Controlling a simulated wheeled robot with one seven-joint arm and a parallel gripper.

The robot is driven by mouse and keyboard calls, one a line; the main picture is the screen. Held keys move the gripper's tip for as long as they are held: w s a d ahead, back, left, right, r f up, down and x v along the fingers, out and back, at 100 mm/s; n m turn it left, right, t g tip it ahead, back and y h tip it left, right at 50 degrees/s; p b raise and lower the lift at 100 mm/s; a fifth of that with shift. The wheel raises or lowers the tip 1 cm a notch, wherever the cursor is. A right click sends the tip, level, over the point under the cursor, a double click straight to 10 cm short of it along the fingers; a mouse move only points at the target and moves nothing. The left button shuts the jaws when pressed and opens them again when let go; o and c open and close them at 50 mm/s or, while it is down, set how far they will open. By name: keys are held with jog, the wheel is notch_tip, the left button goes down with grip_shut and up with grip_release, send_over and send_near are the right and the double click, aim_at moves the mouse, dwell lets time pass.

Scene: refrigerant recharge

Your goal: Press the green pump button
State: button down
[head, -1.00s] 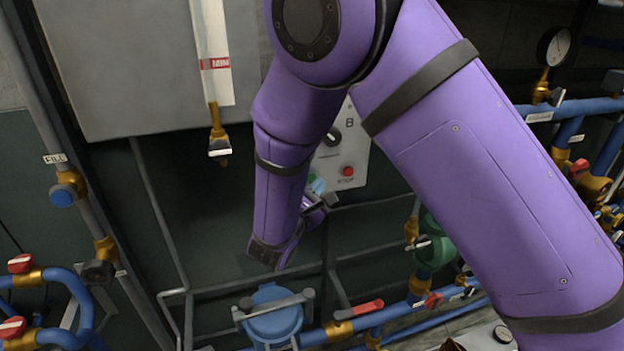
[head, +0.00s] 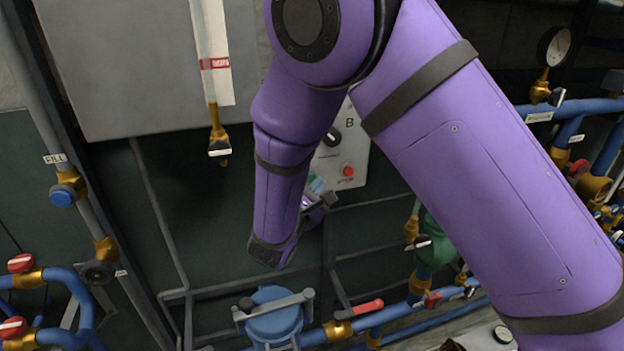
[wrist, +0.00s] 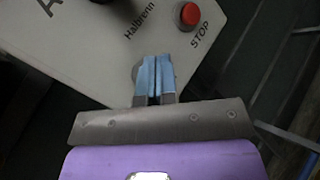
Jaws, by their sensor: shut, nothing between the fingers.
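The pale control panel (head: 354,157) hangs on the wall behind my arm. It carries a black selector knob (head: 333,136) and a red STOP button (head: 347,171), which also shows in the wrist view (wrist: 190,14). My gripper (wrist: 156,60) has its blue fingertips together and empty, over the panel's lower part, left of and below the red button in the wrist view. A small part of a round fitting (wrist: 136,73) shows beside the fingertips; its colour is unclear. No green button is clearly visible; my fingers and forearm cover that part of the panel. Contact cannot be told.
A sight glass with a brass valve (head: 217,140) hangs left of my arm. A blue lidded vessel (head: 273,318) and a red-handled valve (head: 366,307) lie below. A green pump body (head: 436,243) and blue pipes are at right. Grey conduits run below the panel.

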jog(key=shift+w+a, duration=0.1)
jog(key=shift+w, duration=0.25)
jog(key=shift+w+a, duration=0.15)
jog(key=shift+w, duration=0.3)
dwell(0.8)
jog(key=shift+s, duration=0.1)
jog(key=shift+s+d, duration=0.25)
jog(key=shift+s, duration=0.55)
jog(key=shift+s, duration=0.1)
jog(key=shift+s+d, duration=0.25)
jog(key=shift+s, duration=0.5)
jog(key=shift+s+d, duration=0.2)
jog(key=shift+s, duration=0.6)
jog(key=shift+s+d, duration=0.25)
jog(key=shift+s, duration=0.5)
